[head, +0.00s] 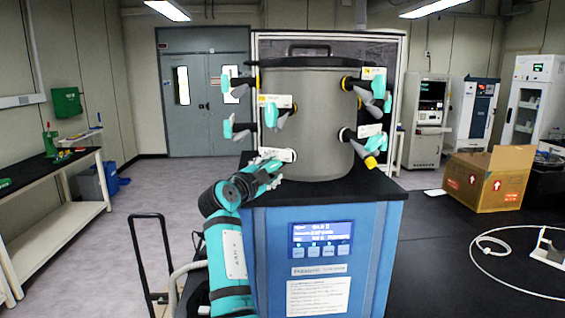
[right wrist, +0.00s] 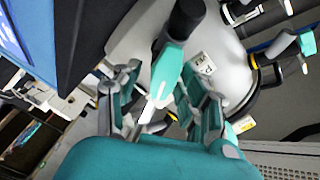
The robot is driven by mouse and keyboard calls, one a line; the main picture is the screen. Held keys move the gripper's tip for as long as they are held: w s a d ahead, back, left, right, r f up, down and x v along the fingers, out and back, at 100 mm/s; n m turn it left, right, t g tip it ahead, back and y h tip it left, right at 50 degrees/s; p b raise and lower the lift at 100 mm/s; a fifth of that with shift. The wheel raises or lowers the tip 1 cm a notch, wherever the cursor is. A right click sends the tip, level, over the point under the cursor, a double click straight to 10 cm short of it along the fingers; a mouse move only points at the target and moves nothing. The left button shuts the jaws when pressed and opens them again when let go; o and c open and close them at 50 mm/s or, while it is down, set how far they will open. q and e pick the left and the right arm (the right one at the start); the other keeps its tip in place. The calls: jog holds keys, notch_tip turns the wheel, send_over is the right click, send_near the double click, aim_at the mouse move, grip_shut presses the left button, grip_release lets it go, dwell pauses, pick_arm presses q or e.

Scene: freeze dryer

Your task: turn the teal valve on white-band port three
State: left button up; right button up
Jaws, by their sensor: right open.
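The steel drum (head: 312,130) of the freeze dryer carries several ports with teal valves on both sides. My right gripper (head: 274,170) is at the lowest front-left port, by its white label (head: 278,154), and hides much of that valve. In the right wrist view a teal valve handle with a black end (right wrist: 172,62) lies between the two open fingers of my right gripper (right wrist: 163,105); I cannot tell if they touch it. The label beside it shows in that view (right wrist: 203,63), but its number is not readable. My left gripper is not in view.
Other teal valves stick out close by, such as one above (head: 273,112) and one at lower right (head: 376,143). The drum stands on the blue cabinet (head: 350,240) with a black top. A cardboard box (head: 470,185) stands at right.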

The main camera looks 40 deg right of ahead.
jog(key=shift+w, duration=0.15)
jog(key=shift+a+r, duration=0.15)
jog(key=shift+a, duration=0.1)
jog(key=shift+d, duration=0.1)
grip_shut()
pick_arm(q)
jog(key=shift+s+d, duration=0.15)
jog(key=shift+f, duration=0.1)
